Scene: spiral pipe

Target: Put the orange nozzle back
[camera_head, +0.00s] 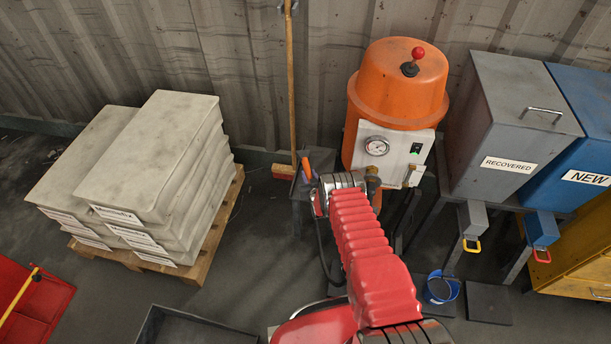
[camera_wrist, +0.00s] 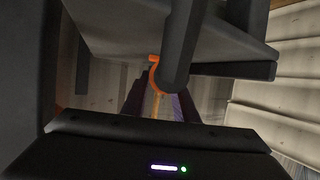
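An orange curved part (camera_head: 307,167), apparently the nozzle, shows beside the left of the orange machine (camera_head: 405,88), just past the end of my arm. In the wrist view an orange hooked piece (camera_wrist: 154,76) stands beside a thick dark cylinder (camera_wrist: 184,50); I cannot tell whether they are joined. My gripper (camera_wrist: 160,105) has its two dark fingers apart, with floor showing between them. A thin orange-yellow strip lies in line with the gap, and I see no finger touching it. In the head view my arm hides the fingers.
A dark plate or shelf (camera_wrist: 235,50) crosses the upper right of the wrist view, close to the fingers. A broom (camera_head: 291,90) leans on the wall. Stacked sacks (camera_head: 140,165) stand left. A grey RECOVERED bin (camera_head: 505,125) and blue NEW bin (camera_head: 585,120) stand right; a blue bucket (camera_head: 440,288) is below.

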